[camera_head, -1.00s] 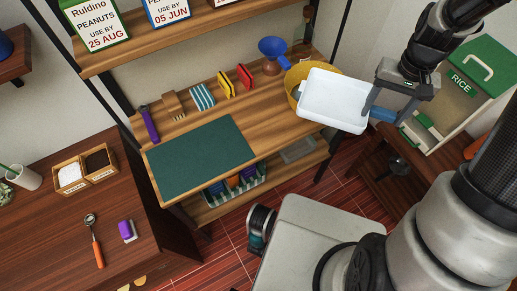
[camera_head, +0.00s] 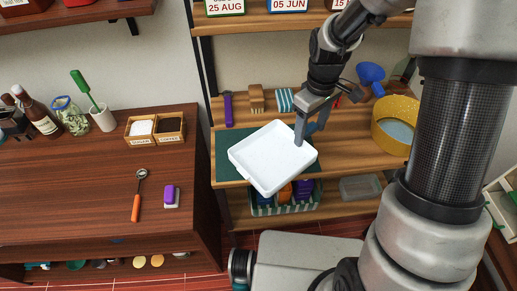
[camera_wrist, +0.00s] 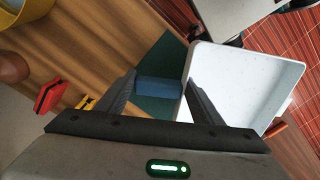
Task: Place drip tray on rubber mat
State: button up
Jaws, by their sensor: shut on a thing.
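The drip tray (camera_head: 272,158) is a white, shallow, square tray with raised edges. It is tilted in the head view and also shows in the wrist view (camera_wrist: 245,85). My gripper (camera_head: 306,128) is shut on a blue grip piece (camera_wrist: 160,88) at the tray's edge. The rubber mat (camera_head: 228,150) is a dark green sheet on the wooden bench. The tray appears held above it, covering much of it and reaching past the bench's front edge in the picture. A corner of the mat shows in the wrist view (camera_wrist: 168,55).
A yellow tub (camera_head: 393,125) and a blue funnel (camera_head: 371,75) are at the right. A striped crate (camera_head: 285,200) sits on the lower shelf.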

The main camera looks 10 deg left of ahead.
jog(key=a+r+n+p, duration=0.1)
jog(key=a+n, duration=0.2)
jog(key=n, duration=0.2)
jog(key=a+r+n+p, duration=0.1)
jog(key=a+r+n, duration=0.1)
jog(key=a+n, duration=0.2)
jog(key=a+r+n+p, duration=0.1)
jog(key=a+n, duration=0.3)
jog(key=n, duration=0.2)
jog(key=shift+w+a+r, duration=0.1)
jog(key=shift+a+r, duration=0.1)
jog(key=shift+r, duration=0.2)
jog(key=a+r+n+p, duration=0.2)
jog(key=a+r+n, duration=0.3)
jog(key=a+n, duration=0.4)
jog(key=s+n, duration=0.1)
jog(key=n, duration=0.3)
jog(key=shift+r+p, duration=0.3)
jog(key=shift+p, duration=0.1)
jog(key=shift+a+n, duration=0.25)
jog(key=shift+n, duration=0.25)
notch_tip(320, 180, down, 18)
jog(key=shift+r, duration=0.15)
jog(key=shift+b, duration=0.3)
jog(key=o, duration=1.5)
jog(key=shift+c, duration=0.2)
